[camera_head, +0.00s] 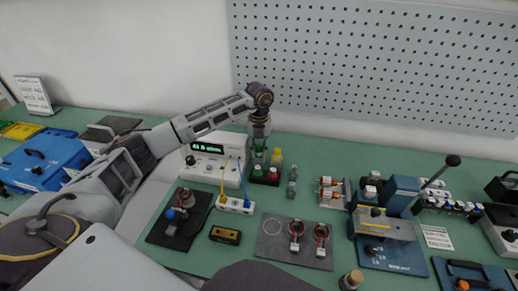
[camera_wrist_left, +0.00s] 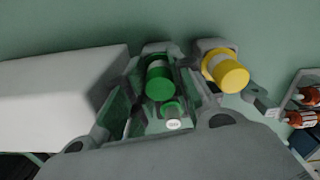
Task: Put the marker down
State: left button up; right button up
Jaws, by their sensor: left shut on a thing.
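My left gripper (camera_head: 259,150) points down at the back of the bench and is shut on the green marker (camera_wrist_left: 159,80). The marker stands upright between the fingers in the left wrist view, and its green body (camera_head: 259,145) shows in the head view. A yellow marker (camera_head: 277,158) stands just to its right; it also shows in the left wrist view (camera_wrist_left: 227,72). Below the gripper is a dark holder (camera_head: 264,178) with red on it. The fingers hide whether the green marker's lower end touches the holder. My right gripper is not in view.
A white meter (camera_head: 209,165) with a lit display stands close left of the gripper. A grey bottle-like piece (camera_head: 292,182) stands to the right. A white power strip (camera_head: 236,205) with cables lies in front. Green bench surface is free between the grey piece and the orange-red coils (camera_head: 329,188).

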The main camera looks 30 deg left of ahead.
pick_arm(q)
jog(key=shift+f, duration=0.2)
jog(key=o, duration=0.7)
jog(key=shift+r, duration=0.65)
notch_tip(320, 180, up, 12)
jog(key=shift+f, duration=0.2)
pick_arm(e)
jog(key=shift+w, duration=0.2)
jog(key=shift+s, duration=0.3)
pick_arm(q)
jog(key=shift+f, duration=0.1)
